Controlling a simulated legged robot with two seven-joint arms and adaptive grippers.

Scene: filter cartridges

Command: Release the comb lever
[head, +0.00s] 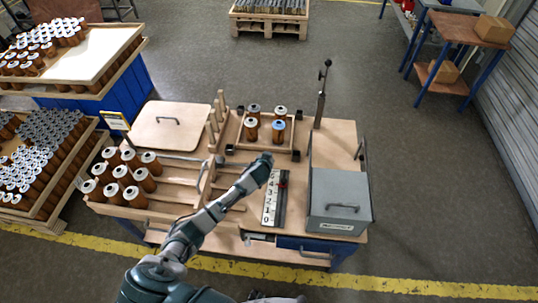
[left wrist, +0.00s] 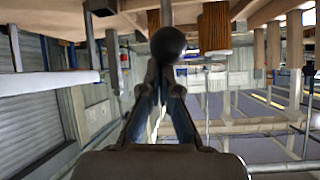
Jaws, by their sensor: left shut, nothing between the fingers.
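My left gripper (head: 266,160) reaches over the middle of the worktable, fingers shut and empty, just in front of the tray with cartridges. Its fingers (left wrist: 160,80) also show in the left wrist view, converging at the tips. A dark round knob (left wrist: 168,45) appears just beyond the fingertips there; I cannot tell whether they touch. In the head view a small grey knob (head: 220,160) is left of the gripper, by the wooden rack. A tall upright post with a dark knob (head: 325,66) stands at the back right. I cannot tell which is the comb lever. My right gripper is not in view.
A wooden tray (head: 240,140) holds several cartridges, with wooden pegs (head: 213,125) to its left. More cartridges (head: 127,172) stand in the left rack. A numbered scale (head: 270,198) and grey box (head: 339,190) lie right of my arm. A handled board (head: 172,126) is at back left.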

